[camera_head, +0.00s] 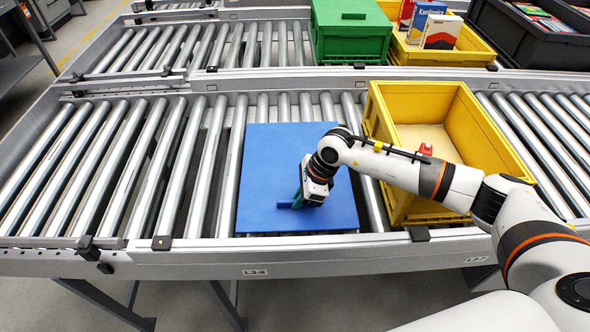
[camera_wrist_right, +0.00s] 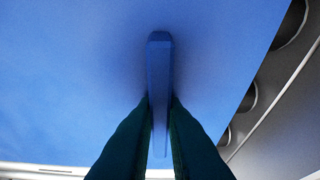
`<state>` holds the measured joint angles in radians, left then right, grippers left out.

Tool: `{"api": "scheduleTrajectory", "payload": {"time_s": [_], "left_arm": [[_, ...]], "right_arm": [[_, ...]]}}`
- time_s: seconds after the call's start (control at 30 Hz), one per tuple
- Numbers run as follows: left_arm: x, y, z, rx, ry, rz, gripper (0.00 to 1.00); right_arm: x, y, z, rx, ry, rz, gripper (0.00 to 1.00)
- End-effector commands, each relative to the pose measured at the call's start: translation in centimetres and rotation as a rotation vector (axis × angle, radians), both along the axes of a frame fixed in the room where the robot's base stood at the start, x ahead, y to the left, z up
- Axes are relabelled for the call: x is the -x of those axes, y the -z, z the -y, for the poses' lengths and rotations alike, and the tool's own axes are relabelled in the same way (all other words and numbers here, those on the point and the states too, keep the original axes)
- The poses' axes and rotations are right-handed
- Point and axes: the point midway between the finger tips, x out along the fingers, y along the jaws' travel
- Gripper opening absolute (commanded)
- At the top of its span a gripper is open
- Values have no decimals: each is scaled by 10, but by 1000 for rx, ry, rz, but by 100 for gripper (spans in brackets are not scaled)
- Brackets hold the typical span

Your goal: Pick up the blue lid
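My right gripper (camera_head: 299,202) reaches down over the lid at the handle. In the right wrist view its two dark green fingers (camera_wrist_right: 160,125) stand close on both sides of the handle and appear shut on it. The gripper hides part of the handle in the head view. My left gripper is not in view.
The yellow crate (camera_head: 395,205) stands right beside the lid, under my right forearm, with a small red item (camera_head: 425,149) in it. Behind, a green crate (camera_head: 350,38) and another yellow crate (camera_head: 474,48) with boxes stand on the far conveyor. The rollers (camera_head: 120,165) left of the lid are clear.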

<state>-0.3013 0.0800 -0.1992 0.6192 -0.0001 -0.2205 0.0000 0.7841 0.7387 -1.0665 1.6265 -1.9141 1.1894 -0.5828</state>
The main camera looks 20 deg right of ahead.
Motion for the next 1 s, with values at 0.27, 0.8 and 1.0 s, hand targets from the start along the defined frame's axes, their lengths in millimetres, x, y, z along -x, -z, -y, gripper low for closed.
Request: {"api": "scheduleTrajectory", "payload": {"time_s": [0.27, 0.8, 1.0], "left_arm": [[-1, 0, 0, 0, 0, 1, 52], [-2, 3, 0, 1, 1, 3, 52], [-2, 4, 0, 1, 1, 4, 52]], "right_arm": [[-1, -1, 0, -1, 0, 3, 0], [-2, -64, 0, -1, -2, 8, 0], [-1, -97, 0, -1, -1, 6, 0]]}}
